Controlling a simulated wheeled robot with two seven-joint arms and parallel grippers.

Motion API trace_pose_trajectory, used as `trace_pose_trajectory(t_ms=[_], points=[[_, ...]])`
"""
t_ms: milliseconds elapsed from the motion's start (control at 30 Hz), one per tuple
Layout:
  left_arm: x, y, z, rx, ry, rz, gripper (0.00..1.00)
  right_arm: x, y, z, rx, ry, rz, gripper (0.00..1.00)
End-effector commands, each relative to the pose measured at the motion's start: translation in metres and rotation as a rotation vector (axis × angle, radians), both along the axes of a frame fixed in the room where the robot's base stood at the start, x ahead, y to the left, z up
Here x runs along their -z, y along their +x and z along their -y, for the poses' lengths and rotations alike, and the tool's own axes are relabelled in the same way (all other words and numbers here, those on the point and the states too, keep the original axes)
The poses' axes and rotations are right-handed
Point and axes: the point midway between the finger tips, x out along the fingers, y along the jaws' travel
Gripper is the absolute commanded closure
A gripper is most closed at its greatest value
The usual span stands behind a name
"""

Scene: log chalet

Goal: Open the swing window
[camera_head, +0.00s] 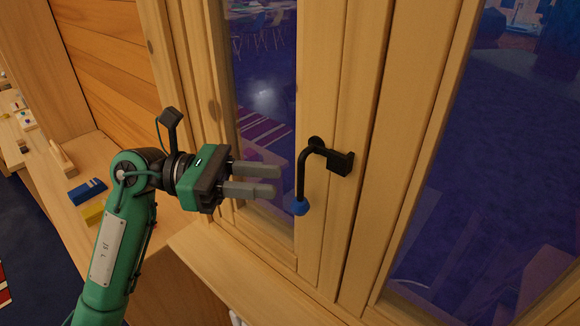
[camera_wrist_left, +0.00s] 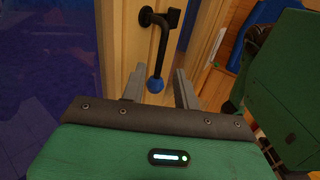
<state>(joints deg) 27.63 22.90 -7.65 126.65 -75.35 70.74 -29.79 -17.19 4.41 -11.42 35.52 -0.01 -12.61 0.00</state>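The swing window has a light wooden frame (camera_head: 321,236) with dark glass panes and looks shut. Its black handle (camera_head: 302,172) hangs down from a pivot and ends in a blue tip (camera_head: 297,207); a black catch (camera_head: 341,163) sits to the right of the pivot. My left gripper (camera_head: 277,180) is open and empty, with its fingers pointing at the handle from the left, apart from it in the head view. In the left wrist view the handle (camera_wrist_left: 161,45) and blue tip (camera_wrist_left: 155,84) appear between and beyond the fingers (camera_wrist_left: 158,85). My right gripper is not in view.
A wooden sill (camera_head: 215,262) runs below the window. On the left, a wooden counter (camera_head: 75,165) holds a blue item (camera_head: 87,191), a yellow item (camera_head: 93,214) and small wooden pieces. The space in front of the window's right pane is clear.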

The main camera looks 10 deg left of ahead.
Motion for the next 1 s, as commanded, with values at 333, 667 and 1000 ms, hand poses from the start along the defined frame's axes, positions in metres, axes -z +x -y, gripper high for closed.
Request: trace_pose_trajectory(t_ms=[333,667,1000], points=[[-0.001,0.000,0.043,0.000,-0.001,-0.001,0.69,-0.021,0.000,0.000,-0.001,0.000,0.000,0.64],[0.001,0.000,0.046,-0.001,-0.001,-0.001,0.69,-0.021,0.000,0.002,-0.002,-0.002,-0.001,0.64],[0.000,0.000,0.046,-0.001,-0.001,-0.001,1.00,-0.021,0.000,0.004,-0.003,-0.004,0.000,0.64]])
